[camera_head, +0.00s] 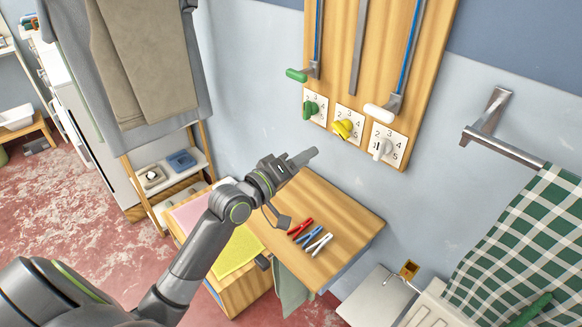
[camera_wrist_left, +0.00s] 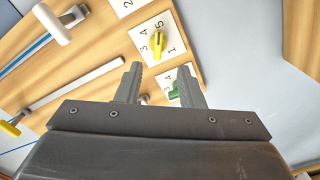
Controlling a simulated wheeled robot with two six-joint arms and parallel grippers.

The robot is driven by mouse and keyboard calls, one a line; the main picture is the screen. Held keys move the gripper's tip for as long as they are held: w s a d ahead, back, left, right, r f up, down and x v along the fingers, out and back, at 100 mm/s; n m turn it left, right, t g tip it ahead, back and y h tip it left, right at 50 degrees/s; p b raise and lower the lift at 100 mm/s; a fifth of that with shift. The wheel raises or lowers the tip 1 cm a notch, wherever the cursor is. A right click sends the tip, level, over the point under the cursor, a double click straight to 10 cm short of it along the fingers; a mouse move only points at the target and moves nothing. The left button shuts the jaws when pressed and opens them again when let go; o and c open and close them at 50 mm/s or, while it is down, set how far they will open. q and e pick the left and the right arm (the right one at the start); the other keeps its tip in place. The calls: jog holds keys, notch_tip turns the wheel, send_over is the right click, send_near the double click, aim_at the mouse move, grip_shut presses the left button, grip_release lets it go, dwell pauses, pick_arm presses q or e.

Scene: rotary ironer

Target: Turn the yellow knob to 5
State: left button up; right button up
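The yellow knob (camera_head: 342,128) sits on a white numbered plate on the wooden wall board, between the green knob (camera_head: 310,108) and the white knob (camera_head: 381,148). In the left wrist view the yellow knob (camera_wrist_left: 158,40) lies just beyond the gap between the fingertips, and the green knob (camera_wrist_left: 174,92) is partly hidden behind a finger. I cannot tell surely which number the yellow knob points to. My left gripper (camera_head: 303,157) is below and left of the yellow knob, apart from it. In the wrist view its fingers (camera_wrist_left: 159,68) are spread and empty. My right gripper is not in view.
Levers with green (camera_head: 297,75) and white (camera_head: 380,111) handles hang above the knobs. A wooden table (camera_head: 345,215) below holds red, blue and white clothespins and folded cloths. A metal bracket (camera_head: 487,130) and green checked cloth (camera_head: 530,225) are at the right.

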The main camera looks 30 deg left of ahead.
pick_arm(q)
jog(key=shift+v, duration=1.75)
jog(key=s+a+f+m+g+y, duration=0.2)
jog(key=s+f+m+g+y, duration=0.3)
jog(key=s+f, duration=0.75)
jog(key=s+a+f+m+g+y, duration=0.15)
jog(key=s+f+g, duration=0.3)
jog(key=s, duration=0.45)
jog(key=s+a+f+m+g+y, duration=0.1)
jog(key=s+a+f+g+y, duration=0.1)
jog(key=s+f+g, duration=0.45)
notch_tip(320, 180, down, 23)
jog(key=s+a+t, duration=0.1)
jog(key=s+a, duration=0.1)
jog(key=s+d+f+h, duration=0.1)
jog(key=s+d+f, duration=0.1)
jog(key=s+f, duration=1.2)
jog(key=shift+s+f+g, duration=0.35)
jog(key=shift+f+g, duration=0.05)
jog(key=shift+f, duration=0.25)
